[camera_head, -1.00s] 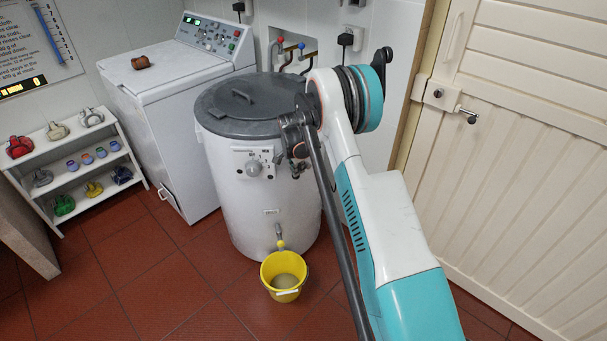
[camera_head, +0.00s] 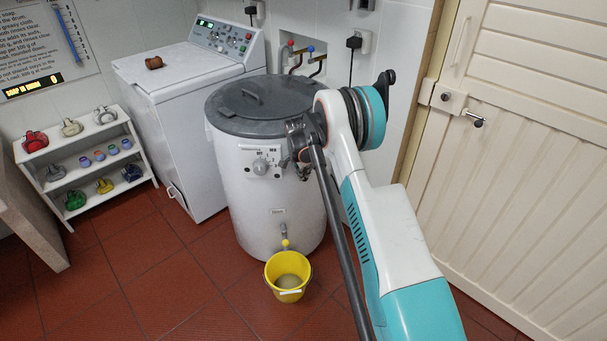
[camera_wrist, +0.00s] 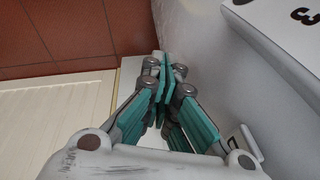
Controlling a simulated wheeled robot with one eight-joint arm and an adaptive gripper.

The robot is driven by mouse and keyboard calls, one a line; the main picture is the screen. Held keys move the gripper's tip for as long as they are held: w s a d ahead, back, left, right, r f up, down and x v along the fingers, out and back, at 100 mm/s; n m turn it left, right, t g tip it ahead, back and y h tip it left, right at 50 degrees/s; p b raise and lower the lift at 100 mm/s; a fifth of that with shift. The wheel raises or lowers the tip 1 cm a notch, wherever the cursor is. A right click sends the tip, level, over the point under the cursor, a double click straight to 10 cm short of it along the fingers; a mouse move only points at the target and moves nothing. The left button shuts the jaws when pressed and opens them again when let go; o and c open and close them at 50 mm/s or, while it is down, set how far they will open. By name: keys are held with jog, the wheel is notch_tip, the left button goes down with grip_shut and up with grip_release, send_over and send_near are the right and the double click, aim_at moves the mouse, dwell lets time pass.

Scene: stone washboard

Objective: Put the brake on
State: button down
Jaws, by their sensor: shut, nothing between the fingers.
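No part is plainly marked as a brake, and I cannot tell which one it is. A white lever-like part (camera_head: 174,192) sits low on the front of the white washing machine (camera_head: 185,130). The round white drum (camera_head: 250,205) with a grey lid carries a panel with a dial (camera_head: 260,167). In the wrist view my gripper (camera_wrist: 167,68) is shut and empty, its teal fingers together close to a white surface (camera_wrist: 200,45). A panel with a dark "3" (camera_wrist: 302,17) is at the upper right there. In the head view my arm hides most of the gripper, at the drum's right side.
A yellow bucket (camera_head: 287,275) stands under the drum's tap (camera_head: 286,243). A white shelf (camera_head: 88,163) with coloured containers is at the left. A brown object (camera_head: 154,62) lies on the washing machine. A cream door (camera_head: 520,150) closes the right side. Red tiled floor is free in front.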

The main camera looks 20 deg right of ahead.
jog(key=shift+b+x, duration=0.4)
jog(key=shift+x, duration=0.45)
dwell(0.3)
jog(key=shift+s+f, duration=0.15)
jog(key=shift+f+h+b, duration=0.4)
jog(key=shift+f+h, duration=0.05)
jog(key=shift+h, duration=0.35)
jog(key=shift+d+f+t+h+b, duration=0.25)
jog(key=shift+d+h+b, duration=0.05)
jog(key=shift+h, duration=0.35)
jog(key=shift+d+f+t+h+b, duration=0.25)
jog(key=shift+f+h, duration=0.05)
jog(key=shift+h, duration=0.35)
